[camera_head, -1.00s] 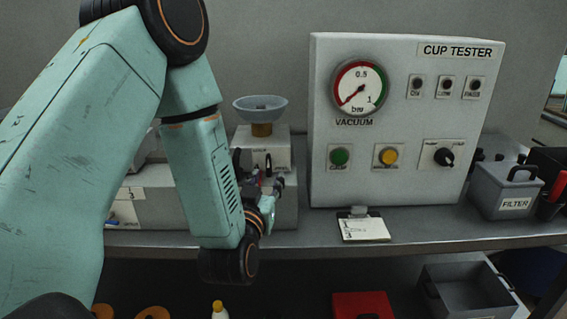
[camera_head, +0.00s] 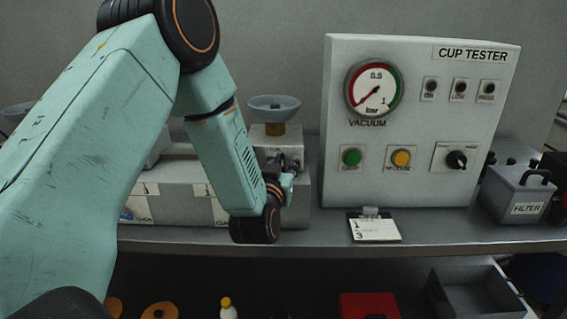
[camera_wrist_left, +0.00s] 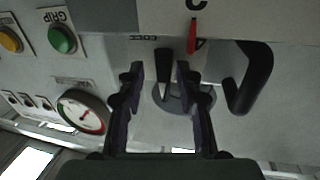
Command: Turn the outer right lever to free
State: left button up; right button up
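My left gripper (camera_head: 284,178) is at the front right of the low block (camera_head: 310,190) under a grey cup (camera_head: 274,103). In the left wrist view, which is upside down, the gripper (camera_wrist_left: 157,72) is open, its two dark fingers apart. A black lever (camera_wrist_left: 163,66) shows between the fingertips, with a small label beside it. I see no clear contact. A red pointer-like piece (camera_wrist_left: 193,36) is just right of it, and a bent black handle (camera_wrist_left: 250,82) stands further right. The lever is hidden by my wrist in the head view. My right gripper is not in view.
The cup tester box (camera_head: 420,185) stands right of my gripper, with a vacuum gauge (camera_head: 373,88), a green button (camera_head: 351,157), a yellow button (camera_head: 400,158) and a black knob (camera_head: 456,159). A small card (camera_head: 375,229) lies at the bench edge. A filter box (camera_head: 516,190) is far right.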

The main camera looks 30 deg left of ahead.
pick_arm(q)
jog(key=shift+w+f, duration=0.1)
jog(key=shift+w, duration=0.05)
jog(key=shift+c, duration=0.8)
jog(key=shift+s+a, duration=0.2)
jog(key=shift+a, duration=0.2)
jog(key=c, duration=0.4)
jog(key=shift+w+d, duration=0.1)
jog(key=shift+d, duration=0.15)
grip_shut()
jog(key=shift+a, duration=0.1)
